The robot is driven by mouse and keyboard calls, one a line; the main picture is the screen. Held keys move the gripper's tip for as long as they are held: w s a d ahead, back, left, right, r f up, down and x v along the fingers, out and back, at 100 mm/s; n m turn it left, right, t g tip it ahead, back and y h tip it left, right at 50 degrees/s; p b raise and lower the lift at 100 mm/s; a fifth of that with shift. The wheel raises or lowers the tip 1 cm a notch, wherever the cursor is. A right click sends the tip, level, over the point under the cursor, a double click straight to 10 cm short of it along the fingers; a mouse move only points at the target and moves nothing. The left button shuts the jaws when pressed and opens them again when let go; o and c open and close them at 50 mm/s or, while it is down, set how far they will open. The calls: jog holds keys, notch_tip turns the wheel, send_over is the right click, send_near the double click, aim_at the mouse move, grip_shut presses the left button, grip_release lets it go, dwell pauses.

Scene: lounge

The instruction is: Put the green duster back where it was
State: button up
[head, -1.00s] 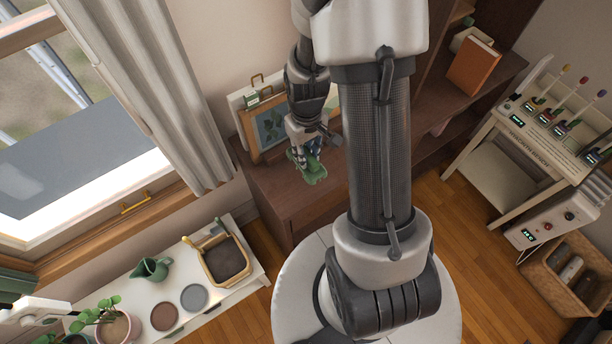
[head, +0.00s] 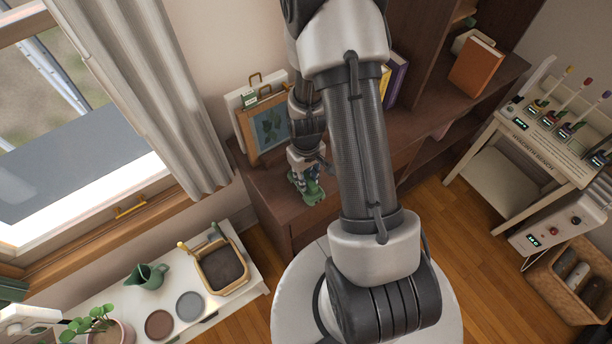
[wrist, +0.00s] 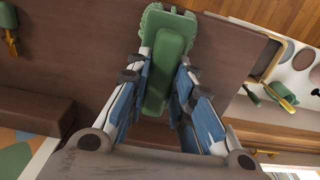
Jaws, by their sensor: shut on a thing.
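The green duster (head: 313,194) is in my gripper (head: 304,177), over the front part of the low brown cabinet top (head: 268,200). In the wrist view the duster (wrist: 166,50) lies lengthwise between the two blue-padded fingers (wrist: 165,75), its wide scalloped end pointing away from me. My gripper is shut on its narrower part. I cannot tell whether the duster touches the cabinet top or hangs just above it.
A framed picture (head: 268,125) and a white board (head: 237,100) stand at the cabinet's back. Books (head: 396,80) stand to the right behind my arm. The white bench (head: 107,290) at lower left holds a green jug (head: 148,277), a wooden-rimmed tray (head: 222,267), discs and a plant.

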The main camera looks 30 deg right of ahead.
jog(key=shift+f, duration=0.1)
jog(key=o, duration=0.9)
jog(key=shift+o, duration=0.2)
notch_tip(320, 180, up, 12)
jog(key=r+p, duration=0.1)
jog(key=p, duration=0.3)
notch_tip(320, 180, up, 15)
jog(key=t, duration=0.2)
send_over(306, 177)
jog(key=s+a, duration=0.2)
jog(key=a, duration=0.3)
jog(key=s+a+r+t, duration=0.2)
jog(key=s+a+r, duration=0.3)
jog(key=s+r, duration=0.5)
jog(key=shift+s+a+r+t, duration=0.3)
jog(key=shift+s+a, duration=0.05)
jog(key=shift+s, duration=0.45)
